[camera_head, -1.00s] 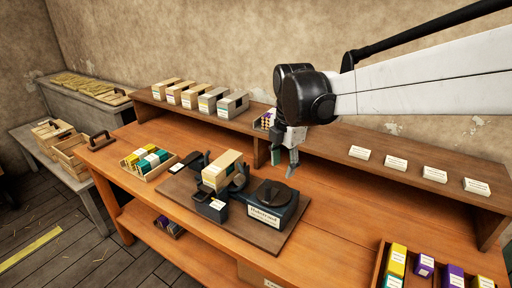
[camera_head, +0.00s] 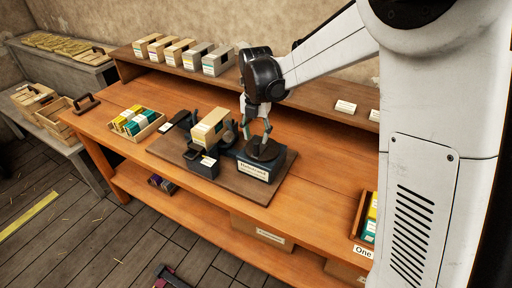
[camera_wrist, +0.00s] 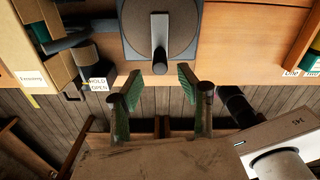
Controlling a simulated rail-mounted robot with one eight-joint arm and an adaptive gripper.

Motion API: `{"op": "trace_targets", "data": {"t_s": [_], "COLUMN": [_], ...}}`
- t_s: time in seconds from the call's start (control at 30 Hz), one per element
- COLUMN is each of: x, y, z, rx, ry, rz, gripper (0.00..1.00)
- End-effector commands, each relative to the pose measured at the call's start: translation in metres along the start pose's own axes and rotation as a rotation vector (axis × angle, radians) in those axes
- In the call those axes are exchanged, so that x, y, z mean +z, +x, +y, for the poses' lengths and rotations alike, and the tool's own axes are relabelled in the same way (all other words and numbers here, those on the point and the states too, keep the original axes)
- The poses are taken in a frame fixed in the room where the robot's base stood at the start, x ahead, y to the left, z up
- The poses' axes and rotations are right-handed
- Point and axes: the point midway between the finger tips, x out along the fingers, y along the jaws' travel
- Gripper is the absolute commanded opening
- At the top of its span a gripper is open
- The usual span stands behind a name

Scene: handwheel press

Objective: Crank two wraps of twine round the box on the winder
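The winder (camera_head: 254,170) is a dark block with a white label and a round crank disc (camera_head: 265,150) on top, mounted on a brown board. A tan box (camera_head: 208,128) sits in the winder, left of the disc. In the wrist view, the disc (camera_wrist: 183,40) carries an upright dark crank knob (camera_wrist: 159,60). My gripper (camera_head: 256,136) is just above the disc, pointing down. In the wrist view, its green-padded fingers (camera_wrist: 156,88) are apart, with the knob ahead of the gap between them. I see no contact with the knob. Twine is not clear.
A black part with a "HOLD OPEN" label (camera_wrist: 98,84) is beside the box. A tray of coloured packs (camera_head: 136,122) stands left of the winder board. Several boxes (camera_head: 180,52) line the back shelf. Another tray (camera_head: 366,218) is at the right.

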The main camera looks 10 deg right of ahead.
Motion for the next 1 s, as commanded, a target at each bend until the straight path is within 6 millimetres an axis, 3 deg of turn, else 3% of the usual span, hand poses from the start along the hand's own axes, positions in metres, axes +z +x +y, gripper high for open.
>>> {"op": "trace_targets", "data": {"t_s": [0.1, 0.33, 0.77, 1.0], "x": [0.0, 0.0, 0.0, 0.0], "y": [0.022, 0.051, 0.061, 0.061], "z": [0.0, 0.0, 0.0, 0.0], "rx": [0.0, 0.0, 0.0, 0.0], "ry": [0.0, 0.001, 0.001, 0.001], "rz": [0.0, 0.0, 0.0, 0.0], "gripper": [0.36, 0.36, 0.36, 0.07]}}
